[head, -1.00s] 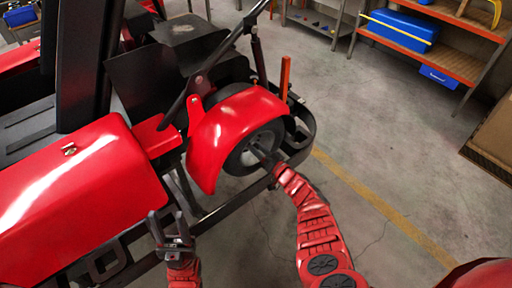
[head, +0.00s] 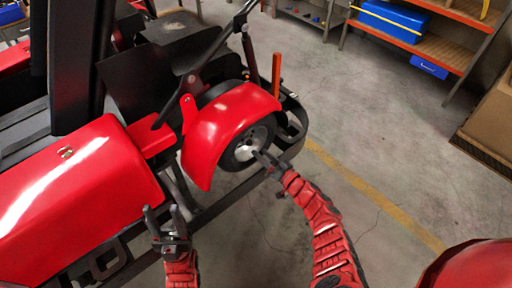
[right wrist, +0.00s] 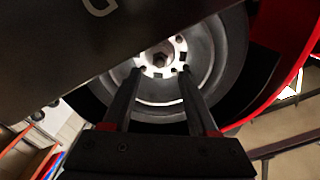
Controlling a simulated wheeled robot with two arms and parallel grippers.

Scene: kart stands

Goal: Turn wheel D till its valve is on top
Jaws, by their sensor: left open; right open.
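Wheel D (head: 235,156) sits under the red fender of the kart, with a dark tyre and a pale metal rim. In the right wrist view the wheel (right wrist: 205,85) shows its bright hub, centre nut and several bolts or holes. I cannot make out its valve; a dark panel covers the upper left of the wheel. My right gripper (head: 262,156) is open just in front of the wheel. Its fingers (right wrist: 160,72) are apart and overlap the lower hub in view; contact is unclear. My left gripper (head: 164,212) is open and empty beside the red side body, away from the wheel.
The red fender (head: 215,125) curves over the wheel, and a dark bumper bar (head: 290,150) runs around its side. The dark panel (right wrist: 60,60) bears a partly cut-off letter. An orange post (head: 276,75) stands behind. Shelves (head: 440,40) are at the back right; the floor between is clear.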

